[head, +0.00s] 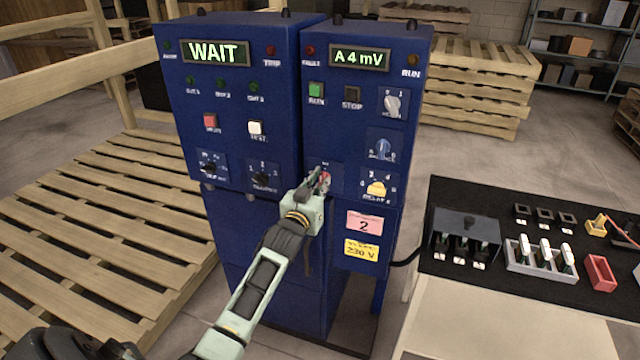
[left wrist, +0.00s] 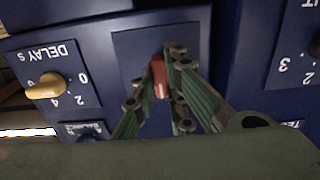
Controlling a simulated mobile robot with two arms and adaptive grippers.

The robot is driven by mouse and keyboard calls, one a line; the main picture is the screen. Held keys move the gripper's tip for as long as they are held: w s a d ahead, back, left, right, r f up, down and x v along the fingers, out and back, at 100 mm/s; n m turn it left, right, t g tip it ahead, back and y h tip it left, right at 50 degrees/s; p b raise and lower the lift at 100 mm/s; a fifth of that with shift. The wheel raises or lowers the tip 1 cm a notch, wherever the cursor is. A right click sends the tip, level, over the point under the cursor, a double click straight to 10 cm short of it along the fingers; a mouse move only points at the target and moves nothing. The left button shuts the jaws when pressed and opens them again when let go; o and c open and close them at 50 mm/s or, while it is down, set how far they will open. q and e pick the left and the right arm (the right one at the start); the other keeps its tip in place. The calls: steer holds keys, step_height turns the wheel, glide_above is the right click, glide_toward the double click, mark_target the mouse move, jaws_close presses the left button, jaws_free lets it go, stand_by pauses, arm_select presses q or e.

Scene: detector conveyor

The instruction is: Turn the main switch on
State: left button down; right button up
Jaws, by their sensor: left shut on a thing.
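The main switch is a red handle (left wrist: 158,78) on a dark blue plate (left wrist: 128,52). In the head view the red handle (head: 325,178) shows low on the right blue cabinet, mostly hidden by my gripper. My left gripper (head: 318,186) is at the switch, and its green ribbed fingers (left wrist: 163,85) are shut on the red handle in the left wrist view. The switch's markings are hidden or too small to read. My right gripper is not in view.
Two blue cabinets show the displays "WAIT" (head: 215,52) and "A 4 mV" (head: 359,58). The yellow delay knob (head: 377,188) is right of the switch. A table (head: 470,325) with small parts stands at the right. Pallets (head: 90,235) lie at the left.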

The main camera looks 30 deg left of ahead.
arm_select(q)
steer(key=shift+r, duration=0.1)
stand_by(0.4)
steer(key=c, duration=1.8)
jaws_free()
steer(key=shift+w, duration=0.1)
steer(key=v, duration=1.2)
steer(key=shift+a, duration=0.1)
